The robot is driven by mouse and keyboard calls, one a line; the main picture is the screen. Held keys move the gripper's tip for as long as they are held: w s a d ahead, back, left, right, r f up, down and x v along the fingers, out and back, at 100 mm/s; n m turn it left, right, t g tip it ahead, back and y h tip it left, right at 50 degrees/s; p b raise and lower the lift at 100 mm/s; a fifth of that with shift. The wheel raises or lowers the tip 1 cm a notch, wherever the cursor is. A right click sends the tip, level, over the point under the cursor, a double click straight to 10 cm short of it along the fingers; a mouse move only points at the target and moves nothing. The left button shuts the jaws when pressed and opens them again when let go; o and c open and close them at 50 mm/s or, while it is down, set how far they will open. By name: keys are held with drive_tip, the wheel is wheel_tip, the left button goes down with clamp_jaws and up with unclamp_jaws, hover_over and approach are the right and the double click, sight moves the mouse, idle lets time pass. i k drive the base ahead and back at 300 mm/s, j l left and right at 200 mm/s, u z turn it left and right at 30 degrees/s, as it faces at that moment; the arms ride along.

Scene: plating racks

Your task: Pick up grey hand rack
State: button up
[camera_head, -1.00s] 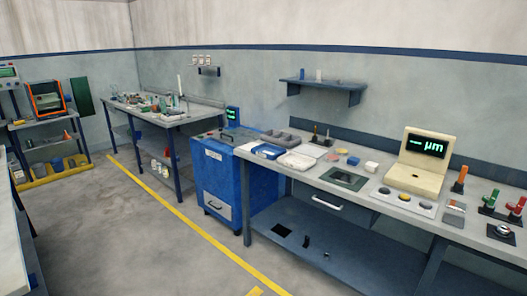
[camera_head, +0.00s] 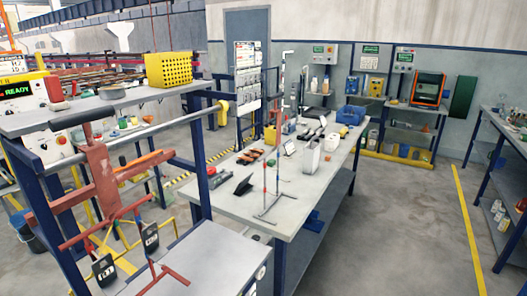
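A thin upright grey frame with red parts (camera_head: 266,192) stands on the near end of the long grey table (camera_head: 235,205); it may be the grey hand rack, but it is too small to be sure. A red-brown rack (camera_head: 104,180) hangs from a rail on the stand at the left, with thinner red bars and black tags below it. I cannot make out any other grey hand rack.
A yellow perforated box (camera_head: 168,70) sits on the stand's top shelf. A blue bin (camera_head: 350,114) and a white container (camera_head: 308,158) are on the long table. Open floor with a yellow line (camera_head: 467,220) runs between this table and the bench at right.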

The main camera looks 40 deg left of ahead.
sight(274, 97)
drive_tip(key=i+u, duration=0.75)
drive_tip(key=u, duration=0.15)
drive_tip(key=i+l+u, duration=0.25)
drive_tip(key=i+u, duration=0.2)
drive_tip(key=i+l+u, duration=0.25)
drive_tip(key=u, duration=0.2)
drive_tip(key=i+l+u, duration=0.25)
drive_tip(key=l+u, duration=0.2)
